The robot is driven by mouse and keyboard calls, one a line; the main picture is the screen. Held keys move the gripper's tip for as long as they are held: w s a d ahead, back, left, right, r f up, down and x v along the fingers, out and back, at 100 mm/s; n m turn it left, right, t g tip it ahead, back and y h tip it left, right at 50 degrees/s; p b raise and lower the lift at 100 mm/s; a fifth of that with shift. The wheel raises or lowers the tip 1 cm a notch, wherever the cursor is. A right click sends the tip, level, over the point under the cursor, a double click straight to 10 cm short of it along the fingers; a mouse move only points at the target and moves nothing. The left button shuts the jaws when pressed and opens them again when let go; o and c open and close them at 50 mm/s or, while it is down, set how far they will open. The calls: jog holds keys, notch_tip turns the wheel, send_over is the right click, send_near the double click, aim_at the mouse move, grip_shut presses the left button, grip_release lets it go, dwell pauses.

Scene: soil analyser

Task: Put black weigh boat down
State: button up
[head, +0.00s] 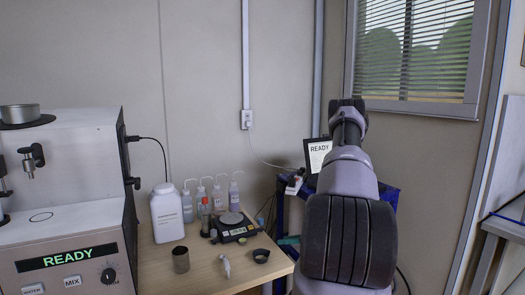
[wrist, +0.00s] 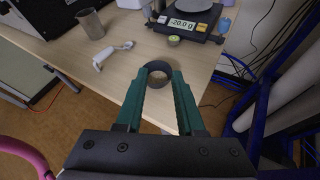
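The black weigh boat (head: 261,257) rests upright on the wooden table near its front right edge, in front of the balance. In the wrist view the black weigh boat (wrist: 158,63) shows as a dark round rim between and beyond the fingertips, partly covered by them. My gripper (wrist: 159,72) has two green fingers standing apart, with nothing visibly held between them. The gap from the fingertips to the boat is hard to judge.
A white jar (head: 167,212) and several wash bottles (head: 203,198) are behind.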

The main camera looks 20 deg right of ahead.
jog(key=s+a+r+n+g+y, duration=0.1)
jog(key=a+r+n+g, duration=0.1)
jog(key=a+r+n, duration=0.5)
jog(key=s+a+r+n+g+y, duration=0.1)
jog(key=a+r+n+g, duration=0.25)
jog(key=r, duration=0.85)
jog(key=s+a+r+n+g, duration=0.1)
jog(key=a+r+n+g, duration=0.1)
jog(key=a+r+n, duration=0.5)
jog(key=s+a+r+n+t+h, duration=0.1)
jog(key=s+r+n+h, duration=0.2)
jog(key=s+r+n, duration=0.2)
jog(key=s+a+r+n+t+h, duration=0.2)
jog(key=s+r+n+h, duration=0.2)
jog(key=s+r, duration=0.8)
jog(key=shift+s+a+r+n, duration=0.25)
jog(key=shift+s+r+n, duration=0.1)
jog(key=shift+r, duration=1.5)
jog(key=shift+t, duration=0.25)
